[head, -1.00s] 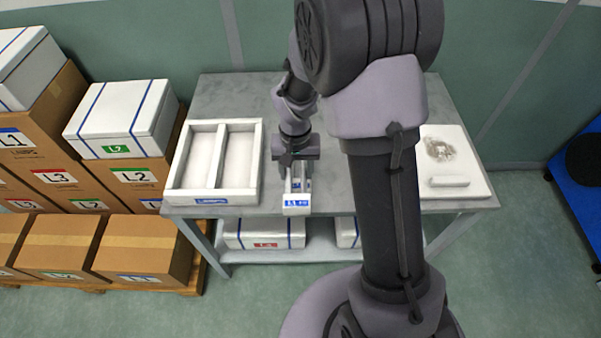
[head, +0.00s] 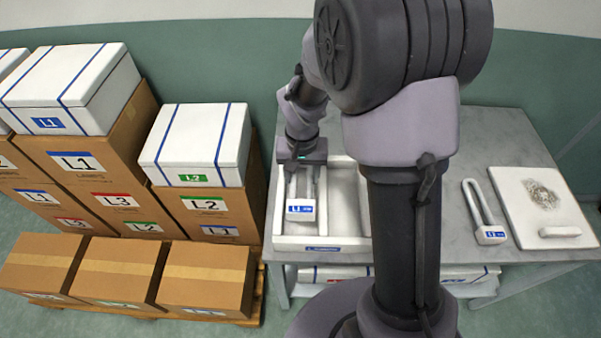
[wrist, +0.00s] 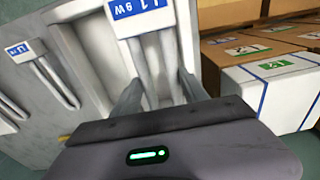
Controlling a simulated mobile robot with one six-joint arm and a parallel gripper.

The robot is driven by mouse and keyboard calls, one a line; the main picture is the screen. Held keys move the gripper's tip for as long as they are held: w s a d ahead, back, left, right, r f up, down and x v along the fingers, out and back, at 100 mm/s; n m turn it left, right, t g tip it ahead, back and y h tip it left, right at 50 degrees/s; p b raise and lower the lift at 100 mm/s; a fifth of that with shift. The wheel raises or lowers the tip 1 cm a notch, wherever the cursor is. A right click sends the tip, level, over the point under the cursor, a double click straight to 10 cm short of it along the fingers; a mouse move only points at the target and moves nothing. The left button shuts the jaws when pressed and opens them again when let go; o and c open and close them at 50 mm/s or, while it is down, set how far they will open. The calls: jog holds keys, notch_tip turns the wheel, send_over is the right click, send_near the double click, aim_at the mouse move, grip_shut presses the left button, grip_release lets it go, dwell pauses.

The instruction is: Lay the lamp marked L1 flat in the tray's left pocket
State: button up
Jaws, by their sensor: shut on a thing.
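My gripper (wrist: 158,95) is shut on the twin-tube lamp marked L1 (head: 301,210). In the wrist view its white base, labelled L1 9W (wrist: 140,18), points away from me and its pale tubes run back between my fingers. The white tray (head: 322,243) stands on the grey table, with a divider between two pockets. In the head view the lamp is over the left pocket, tubes toward the back. I cannot tell whether it touches the pocket floor.
A second lamp with an L1 label (head: 490,235) lies on the table (head: 450,170) right of the tray. Cartons and a white L2 box (head: 197,150) stand close left of the tray.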

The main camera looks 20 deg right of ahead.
jog(key=b, duration=0.8)
send_near(301, 195)
jog(key=f, duration=0.2)
jog(key=s+f, duration=0.2)
jog(key=f, duration=0.1)
jog(key=shift+s+a+f, duration=0.1)
jog(key=shift+a+f, duration=0.2)
jog(key=shift+r+p, duration=0.1)
jog(key=shift+p, duration=0.2)
jog(key=o, duration=1.6)
jog(key=c, duration=0.3)
jog(key=shift+r, duration=0.1)
notch_tip(301, 195, up, 10)
jog(key=p, duration=0.8)
jog(key=shift+r, duration=0.2)
